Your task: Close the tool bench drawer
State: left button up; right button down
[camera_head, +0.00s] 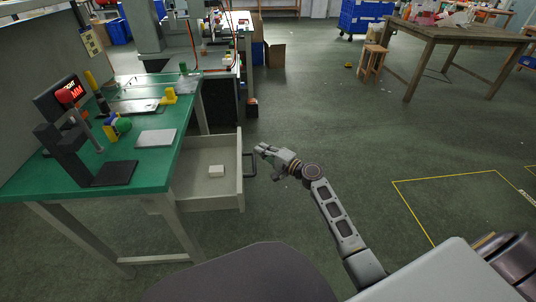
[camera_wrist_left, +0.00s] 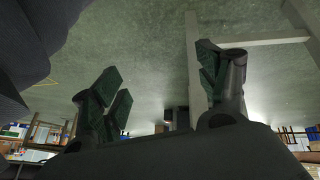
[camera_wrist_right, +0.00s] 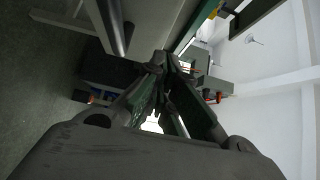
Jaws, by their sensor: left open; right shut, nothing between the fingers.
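The tool bench (camera_head: 150,170) has a green top and grey legs and stands at the left in the head view. Its drawer (camera_head: 215,194) is pulled out to the right, with a small white block (camera_head: 216,171) inside. A dark handle (camera_head: 251,166) is on the drawer's front face. My right gripper (camera_head: 262,148) is just right of the handle, shut and empty; I cannot tell if it touches the drawer. Its closed fingers show in the right wrist view (camera_wrist_right: 165,75). My left gripper (camera_wrist_left: 160,90) is open and empty in the left wrist view, and outside the head view.
On the bench top stand a dark press-like device (camera_head: 75,140), a grey plate (camera_head: 156,138), and a yellow part (camera_head: 169,96). A wooden table (camera_head: 455,35) and a stool (camera_head: 372,62) are at the back right. The floor right of the drawer is clear.

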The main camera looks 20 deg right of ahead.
aim_at(253, 158)
jog(key=a, duration=0.1)
jog(key=w+a, duration=0.1)
jog(key=shift+a, duration=0.4)
jog(key=shift+w+a, duration=0.15)
jog(key=shift+a, duration=0.35)
pick_arm(q)
jog(key=shift+s+f, duration=0.3)
jog(key=shift+f, duration=0.35)
pick_arm(e)
jog(key=shift+a, duration=0.15)
pick_arm(q)
jog(key=shift+w+r, duration=0.2)
jog(key=shift+w, duration=0.1)
